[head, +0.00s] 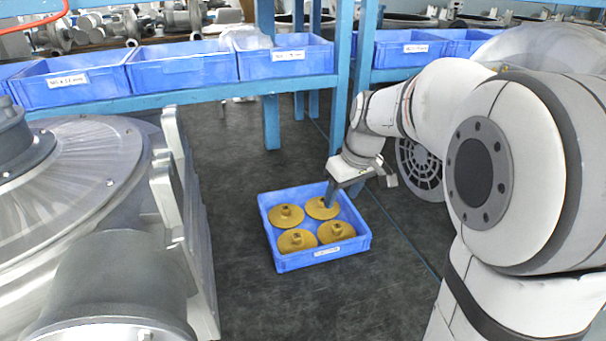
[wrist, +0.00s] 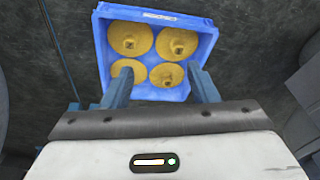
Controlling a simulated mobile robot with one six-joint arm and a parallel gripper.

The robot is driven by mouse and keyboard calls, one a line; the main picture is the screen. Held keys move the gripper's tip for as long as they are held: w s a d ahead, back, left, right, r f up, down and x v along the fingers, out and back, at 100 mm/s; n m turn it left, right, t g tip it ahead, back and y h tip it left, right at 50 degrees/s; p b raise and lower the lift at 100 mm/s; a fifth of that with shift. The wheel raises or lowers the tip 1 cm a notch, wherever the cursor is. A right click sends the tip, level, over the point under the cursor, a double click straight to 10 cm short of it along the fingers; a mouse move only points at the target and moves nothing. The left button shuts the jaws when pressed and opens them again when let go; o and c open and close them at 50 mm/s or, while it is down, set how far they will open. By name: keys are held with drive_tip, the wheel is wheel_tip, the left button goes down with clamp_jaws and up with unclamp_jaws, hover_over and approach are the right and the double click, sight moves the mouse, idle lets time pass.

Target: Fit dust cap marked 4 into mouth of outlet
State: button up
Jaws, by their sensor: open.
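Several round yellow dust caps with raised centre hubs lie in a blue tray (head: 281,262) on the floor. In the head view they are at back left (head: 286,215), back right (head: 322,207), front left (head: 297,241) and front right (head: 336,231). Their marks are too small to read, so I cannot tell which is 4. My gripper (head: 331,197) is at the back right of the tray. In the wrist view it (wrist: 158,76) is open, with nothing clearly held between its fingers. The grey metal blower (head: 70,190) is at left; a grey cylinder (head: 110,280), perhaps its outlet, shows below, its mouth not clearly visible.
A blue shelf frame (head: 272,122) with labelled blue bins (head: 185,67) stands behind the tray. A round dark grille (head: 420,170) is behind my arm. Dark floor (head: 235,170) is clear between the blower and the tray.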

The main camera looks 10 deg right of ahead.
drive_tip(key=w+f+n+b, duration=0.1)
drive_tip(key=w+f+n, duration=0.1)
drive_tip(key=w+f, duration=0.3)
drive_tip(key=w+d+f+n+y+b, duration=0.1)
drive_tip(key=w+f+n, duration=0.1)
drive_tip(key=w+f, duration=0.3)
drive_tip(key=w+d+f+n+y+b, duration=0.1)
drive_tip(key=w+f, duration=0.4)
drive_tip(key=w, duration=0.6)
drive_tip(key=shift+f+n+b, duration=0.15)
drive_tip(key=shift+n+b, duration=0.35)
drive_tip(key=shift+b, duration=0.05)
drive_tip(key=x, duration=0.5)
drive_tip(key=shift+s, duration=0.15)
drive_tip(key=shift+c, duration=0.4)
drive_tip(key=c, duration=1)
wheel_tip(320, 180, up, 10)
drive_tip(key=shift+r, duration=0.1)
